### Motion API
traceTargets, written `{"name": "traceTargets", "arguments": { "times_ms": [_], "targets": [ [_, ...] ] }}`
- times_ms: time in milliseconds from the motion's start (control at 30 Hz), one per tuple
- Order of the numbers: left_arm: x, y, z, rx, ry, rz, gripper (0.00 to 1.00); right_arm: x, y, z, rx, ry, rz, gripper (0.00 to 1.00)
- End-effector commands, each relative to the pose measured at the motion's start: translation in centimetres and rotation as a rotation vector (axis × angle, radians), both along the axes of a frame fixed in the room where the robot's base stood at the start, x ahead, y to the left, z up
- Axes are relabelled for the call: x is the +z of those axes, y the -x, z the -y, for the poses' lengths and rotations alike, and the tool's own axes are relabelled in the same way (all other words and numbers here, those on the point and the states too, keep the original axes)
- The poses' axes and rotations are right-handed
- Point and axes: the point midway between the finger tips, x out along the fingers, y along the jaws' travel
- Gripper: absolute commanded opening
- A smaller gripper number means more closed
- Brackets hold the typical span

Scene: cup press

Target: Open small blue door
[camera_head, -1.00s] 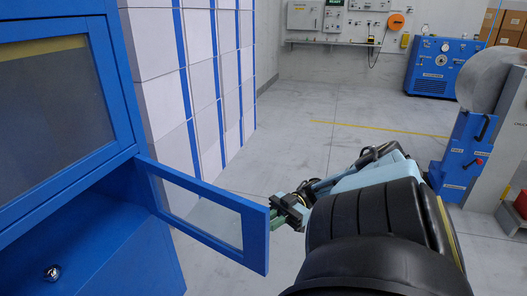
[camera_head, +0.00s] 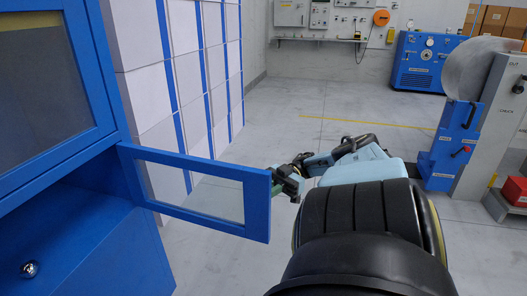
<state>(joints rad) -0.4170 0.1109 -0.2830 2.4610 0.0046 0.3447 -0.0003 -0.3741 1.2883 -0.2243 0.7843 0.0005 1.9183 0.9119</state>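The small blue door (camera_head: 258,207) with a clear window stands open, swung out to the right from the blue cabinet (camera_head: 140,262). The lower compartment behind it is exposed, with a small round shiny object (camera_head: 30,269) inside. My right gripper (camera_head: 280,186) is at the door's free outer edge, with its dark and green fingers close against that edge. The door partly hides the fingertips, so I cannot tell whether they touch or grip it. My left gripper is not in view.
A larger blue-framed window panel (camera_head: 112,95) sits above the compartment. White wall blocks with blue strips (camera_head: 160,85) stand behind the door. A grey and blue machine (camera_head: 455,145) stands at right. The grey floor (camera_head: 280,115) between is clear.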

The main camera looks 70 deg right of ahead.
Motion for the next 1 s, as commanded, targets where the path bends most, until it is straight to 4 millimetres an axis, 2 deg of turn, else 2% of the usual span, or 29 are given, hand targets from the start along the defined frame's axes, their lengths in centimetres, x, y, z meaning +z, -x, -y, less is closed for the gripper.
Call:
{"name": "traceTargets", "arguments": {
  "times_ms": [467,500,633,1000],
  "targets": [
    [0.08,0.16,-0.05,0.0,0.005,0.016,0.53,0.0,-0.09,0.17,-0.003,0.0,0.001,0.0],
    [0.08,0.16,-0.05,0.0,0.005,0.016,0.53,0.0,-0.09,0.17,-0.003,0.0,0.001,0.17],
    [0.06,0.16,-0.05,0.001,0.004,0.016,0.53,0.01,-0.08,0.16,-0.003,0.0,0.001,0.32],
    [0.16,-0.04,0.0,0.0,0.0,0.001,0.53,0.33,-0.04,0.15,-0.001,0.0,0.001,0.32]
  ]
}}
